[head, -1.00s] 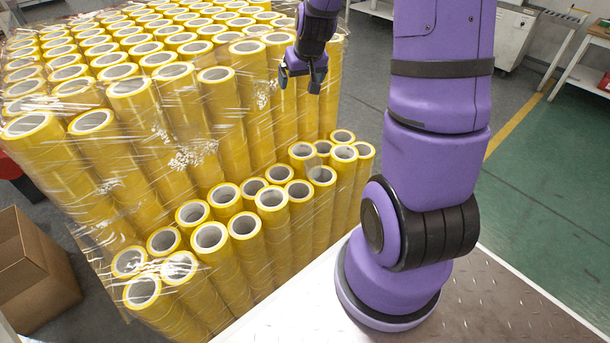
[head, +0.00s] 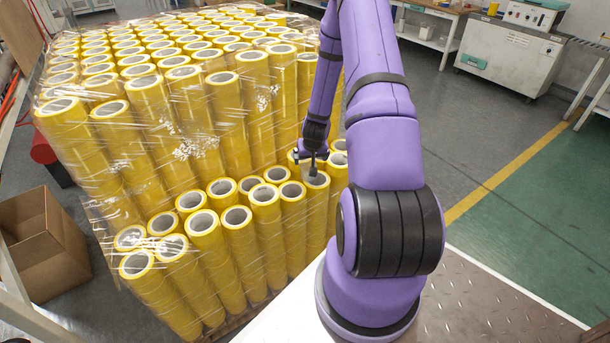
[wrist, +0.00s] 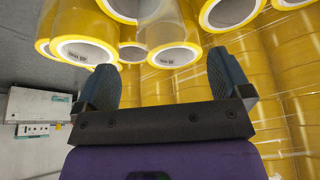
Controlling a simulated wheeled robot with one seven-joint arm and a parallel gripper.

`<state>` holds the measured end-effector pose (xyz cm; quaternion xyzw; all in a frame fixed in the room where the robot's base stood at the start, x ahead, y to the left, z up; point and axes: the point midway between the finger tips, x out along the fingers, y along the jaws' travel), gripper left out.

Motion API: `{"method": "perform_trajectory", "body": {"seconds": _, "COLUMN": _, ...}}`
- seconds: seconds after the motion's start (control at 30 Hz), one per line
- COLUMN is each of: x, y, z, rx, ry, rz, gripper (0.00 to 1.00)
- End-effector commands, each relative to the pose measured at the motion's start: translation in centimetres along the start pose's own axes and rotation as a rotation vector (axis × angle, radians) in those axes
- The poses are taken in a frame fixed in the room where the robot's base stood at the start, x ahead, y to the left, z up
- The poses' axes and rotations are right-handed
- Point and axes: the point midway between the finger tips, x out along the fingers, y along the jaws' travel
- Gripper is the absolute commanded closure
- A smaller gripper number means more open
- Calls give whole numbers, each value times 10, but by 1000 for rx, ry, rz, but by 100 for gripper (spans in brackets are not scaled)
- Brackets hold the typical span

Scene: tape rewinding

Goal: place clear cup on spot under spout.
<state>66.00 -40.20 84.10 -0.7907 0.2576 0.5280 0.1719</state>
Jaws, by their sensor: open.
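My gripper (head: 312,165) hangs over the front right part of a stack of yellow tape rolls (head: 235,218), close above the lower tier. In the wrist view my gripper (wrist: 164,78) is open, with its two dark fingers spread wide and nothing seen between them. The open ends of several yellow rolls (wrist: 168,54) show beyond the fingers in that view. My arm hides part of the stack's right side.
The taller tier (head: 170,100) of rolls, wrapped in clear film, rises behind the lower one. An open cardboard box (head: 45,245) stands at left. A white machine (head: 510,62) stands at the back right. The grey and green floor at right is clear.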

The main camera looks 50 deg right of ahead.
Motion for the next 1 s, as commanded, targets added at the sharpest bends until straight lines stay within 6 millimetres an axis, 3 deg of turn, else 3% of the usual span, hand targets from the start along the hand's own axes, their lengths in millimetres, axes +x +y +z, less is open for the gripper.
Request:
{"method": "perform_trajectory", "body": {"seconds": 0.3, "x": 41, "y": 0, "z": 0, "rx": 0, "ry": -1, "rz": -1, "gripper": 4}}
{"method": "perform_trajectory", "body": {"seconds": 0.57, "x": 56, "y": 0, "z": 1, "rx": 0, "ry": -1, "rz": -1, "gripper": 4}}
{"method": "perform_trajectory", "body": {"seconds": 0.8, "x": 87, "y": -1, "z": 2, "rx": 0, "ry": -1, "rz": -1, "gripper": 4}}
{"method": "perform_trajectory", "body": {"seconds": 1.0, "x": 100, "y": -1, "z": 2, "rx": -1, "ry": 0, "rz": -1, "gripper": 4}}
